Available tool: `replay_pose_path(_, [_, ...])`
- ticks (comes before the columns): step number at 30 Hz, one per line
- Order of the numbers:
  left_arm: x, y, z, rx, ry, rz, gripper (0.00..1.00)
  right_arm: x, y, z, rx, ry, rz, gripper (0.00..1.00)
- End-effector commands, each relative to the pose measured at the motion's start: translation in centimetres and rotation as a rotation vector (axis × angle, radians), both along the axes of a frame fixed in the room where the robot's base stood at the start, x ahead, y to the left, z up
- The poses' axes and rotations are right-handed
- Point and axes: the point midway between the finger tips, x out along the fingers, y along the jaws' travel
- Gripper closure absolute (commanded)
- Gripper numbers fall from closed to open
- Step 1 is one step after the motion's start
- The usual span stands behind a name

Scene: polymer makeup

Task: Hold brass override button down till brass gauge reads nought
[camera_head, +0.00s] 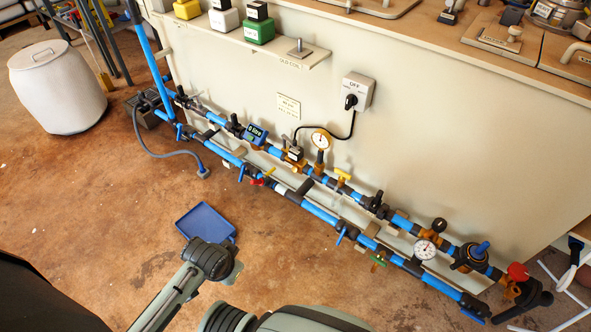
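Two round white-faced gauges show on the pipework. One gauge (321,139) stands on a brass fitting on the upper pipe. The other gauge (424,249) sits lower right, near brass-coloured fittings. Their readings are too small to make out. A brass-coloured valve block (295,155) with a dark top is left of the upper gauge, and a black cable runs from it. I cannot make out a separate override button. Parts of my arms show along the bottom, well short of the pipes. No gripper fingers are in view.
A switch box (357,91) marked OFF is on the cream wall. A blue meter (254,133) and several coloured valve handles line the pipes. A blue tray (206,222) lies on the floor. A white drum (57,88) stands left. Brown floor before the pipes is mostly clear.

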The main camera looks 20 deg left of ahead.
Motion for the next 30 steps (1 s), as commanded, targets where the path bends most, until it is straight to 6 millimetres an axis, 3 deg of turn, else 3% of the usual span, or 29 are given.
replay_pose_path(15, [-0.2, 0.0, 0.0, 0.000, 0.002, -0.001, 1.00, -0.7, 0.0, -0.3, 0.001, 0.012, 0.000, 0.34])
replay_pose_path(30, [0.4, 0.0, 0.2, 0.000, -0.008, 0.000, 1.00, 0.3, 0.0, 0.1, 0.001, -0.005, -0.001, 0.34])
